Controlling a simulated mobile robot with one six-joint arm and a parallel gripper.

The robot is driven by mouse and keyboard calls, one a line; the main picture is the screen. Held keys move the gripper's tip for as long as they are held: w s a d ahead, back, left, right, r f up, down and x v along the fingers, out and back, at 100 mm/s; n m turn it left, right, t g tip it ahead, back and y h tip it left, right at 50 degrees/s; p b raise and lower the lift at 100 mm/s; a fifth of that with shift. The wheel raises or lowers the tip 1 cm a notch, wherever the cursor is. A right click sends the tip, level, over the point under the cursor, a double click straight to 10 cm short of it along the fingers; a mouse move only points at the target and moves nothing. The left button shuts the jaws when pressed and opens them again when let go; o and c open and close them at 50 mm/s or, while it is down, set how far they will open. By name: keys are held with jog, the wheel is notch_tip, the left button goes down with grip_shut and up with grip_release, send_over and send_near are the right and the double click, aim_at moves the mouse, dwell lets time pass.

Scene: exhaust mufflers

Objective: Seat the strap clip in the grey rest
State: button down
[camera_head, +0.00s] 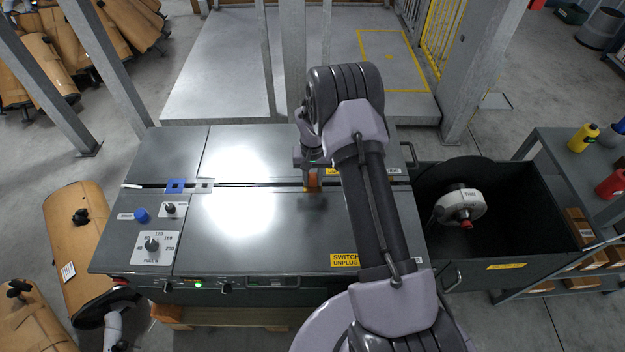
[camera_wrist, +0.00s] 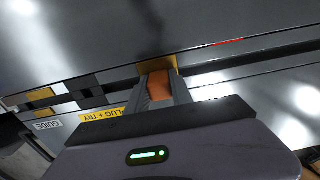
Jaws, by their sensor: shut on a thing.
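The strap clip (camera_head: 314,181) is a small orange-brown piece. My gripper (camera_head: 312,178) is shut on it above the slot of the grey strapping machine. In the wrist view the clip (camera_wrist: 159,86) sits between my two grey fingers (camera_wrist: 160,88), with a yellow-brown part beyond the tips. A dark shadow lies on the machine top below the gripper, and I cannot tell whether the clip touches the top. The grey rest (camera_head: 198,187) is a small pale square with a dark centre, at the slot's left part, well left of my gripper.
A blue square rest (camera_head: 168,187) lies just left of the grey one. A knob panel (camera_head: 140,248) and a blue button (camera_head: 141,215) stand at the machine's front left. A dark bin with a strap dispenser (camera_head: 470,202) adjoins on the right. The top between gripper and rests is clear.

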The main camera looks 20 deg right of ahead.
aim_at(315, 177)
jog(key=shift+r, duration=0.15)
jog(key=shift+r, duration=0.3)
jog(key=r+p, duration=0.1)
jog(key=s+r+p, duration=0.1)
jog(key=r, duration=0.1)
jog(key=shift+d, duration=0.15)
jog(key=s+d+p, duration=0.1)
jog(key=s, duration=0.3)
jog(key=s+d+p, duration=0.1)
jog(key=s+d, duration=0.1)
jog(key=s, duration=0.3)
jog(key=s+d+r+p, duration=0.1)
jog(key=s+d, duration=0.1)
jog(key=s, duration=0.3)
jog(key=shift+p, duration=0.3)
